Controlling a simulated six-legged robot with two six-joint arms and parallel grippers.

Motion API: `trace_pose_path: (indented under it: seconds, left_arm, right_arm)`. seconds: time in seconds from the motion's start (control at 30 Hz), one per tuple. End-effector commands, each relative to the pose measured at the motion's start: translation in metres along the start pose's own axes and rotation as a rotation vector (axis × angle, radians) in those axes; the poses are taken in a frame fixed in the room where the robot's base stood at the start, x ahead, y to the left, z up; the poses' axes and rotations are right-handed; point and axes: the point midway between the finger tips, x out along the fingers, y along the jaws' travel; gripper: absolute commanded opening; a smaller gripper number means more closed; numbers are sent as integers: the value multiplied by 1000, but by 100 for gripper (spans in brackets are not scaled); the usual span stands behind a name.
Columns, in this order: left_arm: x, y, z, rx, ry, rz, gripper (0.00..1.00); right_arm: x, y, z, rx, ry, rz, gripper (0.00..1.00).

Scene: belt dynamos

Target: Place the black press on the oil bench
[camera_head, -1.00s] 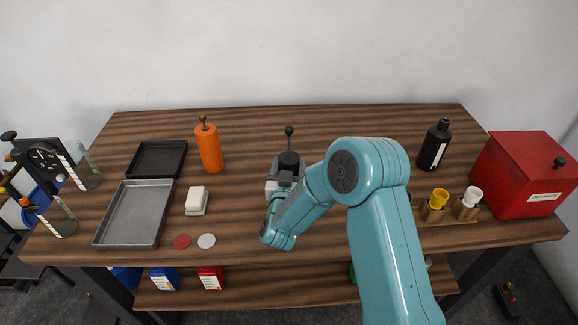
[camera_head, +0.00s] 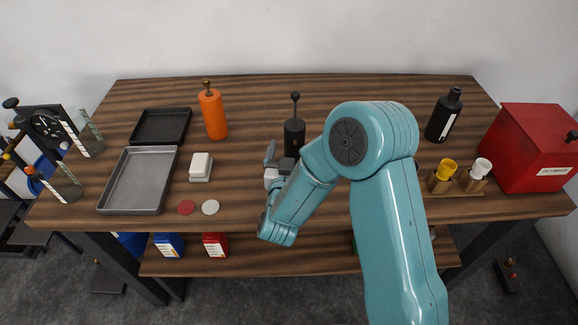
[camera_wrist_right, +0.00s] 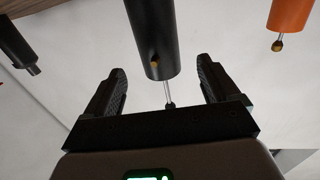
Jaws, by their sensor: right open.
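The black press (camera_head: 294,136) is a dark cylinder with a thin rod and round knob on top. It stands upright at the middle of the striped wooden bench (camera_head: 340,92); its foot is hidden behind my gripper and arm. My right gripper (camera_head: 279,159) is open, close in front of the press and slightly left. In the right wrist view, the press (camera_wrist_right: 150,35) appears upside down beyond my open gripper (camera_wrist_right: 161,82), its rod and knob showing between the two fingers. No contact with the fingers is visible. My left gripper is not in view.
An orange bottle (camera_head: 212,115) stands left of the press. A white block (camera_head: 201,167), grey tray (camera_head: 140,183) and black tray (camera_head: 161,127) lie further left. A black bottle (camera_head: 443,117) and red box (camera_head: 530,155) stand right. The bench behind the press is clear.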

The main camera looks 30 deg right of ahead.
Motion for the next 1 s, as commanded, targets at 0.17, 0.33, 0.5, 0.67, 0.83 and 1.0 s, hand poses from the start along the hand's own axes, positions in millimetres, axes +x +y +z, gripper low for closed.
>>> trace_pose_path:
  seconds: [0.17,0.33,0.5,0.67,0.83,1.0]
  left_arm:
    - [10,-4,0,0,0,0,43]
    - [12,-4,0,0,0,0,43]
    - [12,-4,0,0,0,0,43]
    - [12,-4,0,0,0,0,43]
    - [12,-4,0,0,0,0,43]
    - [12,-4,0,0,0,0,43]
  right_arm:
    - [-35,-2,2,1,0,-4,89]
    - [-50,0,0,0,1,-1,89]
    - [-52,0,0,1,1,1,89]
    - [-52,0,0,1,1,1,89]
    - [-52,0,0,1,1,0,89]
    - [-52,0,0,1,1,0,89]
